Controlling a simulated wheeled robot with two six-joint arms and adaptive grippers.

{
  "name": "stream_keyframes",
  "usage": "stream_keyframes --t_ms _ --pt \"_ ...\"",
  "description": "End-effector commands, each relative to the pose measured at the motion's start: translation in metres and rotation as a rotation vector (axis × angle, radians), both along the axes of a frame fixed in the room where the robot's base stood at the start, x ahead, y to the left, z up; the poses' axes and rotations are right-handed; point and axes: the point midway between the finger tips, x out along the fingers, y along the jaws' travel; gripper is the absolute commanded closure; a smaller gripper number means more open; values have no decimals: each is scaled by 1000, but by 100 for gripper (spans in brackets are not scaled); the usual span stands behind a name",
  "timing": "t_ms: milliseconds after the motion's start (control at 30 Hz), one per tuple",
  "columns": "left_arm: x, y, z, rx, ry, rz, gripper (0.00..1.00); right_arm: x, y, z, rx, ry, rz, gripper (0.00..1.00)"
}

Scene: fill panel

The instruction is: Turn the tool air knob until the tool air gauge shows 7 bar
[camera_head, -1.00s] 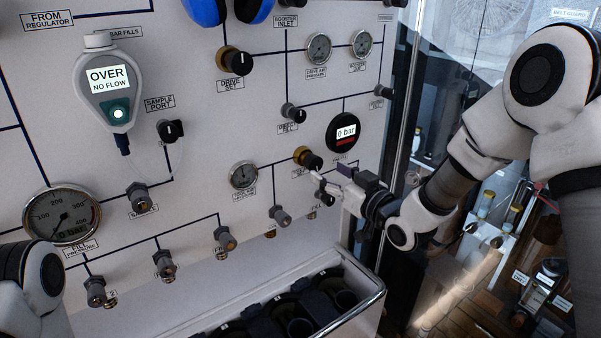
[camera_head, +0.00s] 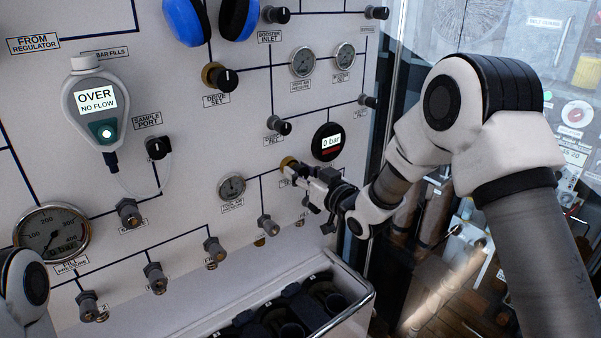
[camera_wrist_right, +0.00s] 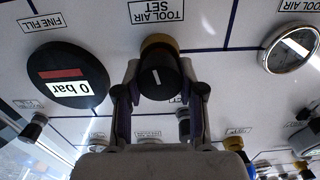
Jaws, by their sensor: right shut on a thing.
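The tool air knob (camera_wrist_right: 156,80), black with a white line and a brass collar, shows in the right wrist view under the upside-down "TOOL AIR SET" label. My right gripper (camera_wrist_right: 160,92) is shut on this knob, one finger on each side. In the head view the right gripper (camera_head: 308,178) covers most of the knob; its brass collar (camera_head: 288,162) shows. The tool air gauge (camera_head: 232,187) is a small round dial left of the knob, also in the right wrist view (camera_wrist_right: 290,48); its reading is too small to tell. My left gripper is out of view.
A black round display (camera_head: 327,142) reading 0 bar sits just above the right gripper. Several fill valves (camera_head: 265,226) stick out below. A trough (camera_head: 345,315) with dark cylinders stands at the panel's foot. A large fill pressure gauge (camera_head: 52,232) is at left.

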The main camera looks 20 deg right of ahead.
Motion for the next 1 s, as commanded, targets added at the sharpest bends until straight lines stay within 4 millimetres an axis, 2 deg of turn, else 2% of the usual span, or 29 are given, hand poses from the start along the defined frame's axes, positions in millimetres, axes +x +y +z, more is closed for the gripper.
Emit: stream_keyframes --t_ms 200,467,500,533,867,1000 --pt "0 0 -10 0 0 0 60 1 -1 -1 158 55 0 96" --pt "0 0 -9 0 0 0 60 1 -1 0 167 60 0 96" --pt "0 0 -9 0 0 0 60 1 -1 0 167 60 0 48" --pt "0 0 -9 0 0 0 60 1 -1 0 166 59 0 37" --pt "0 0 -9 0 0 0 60 -1 -1 0 166 59 -1 35" --pt "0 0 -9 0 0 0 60 -15 -8 0 169 60 -3 35"
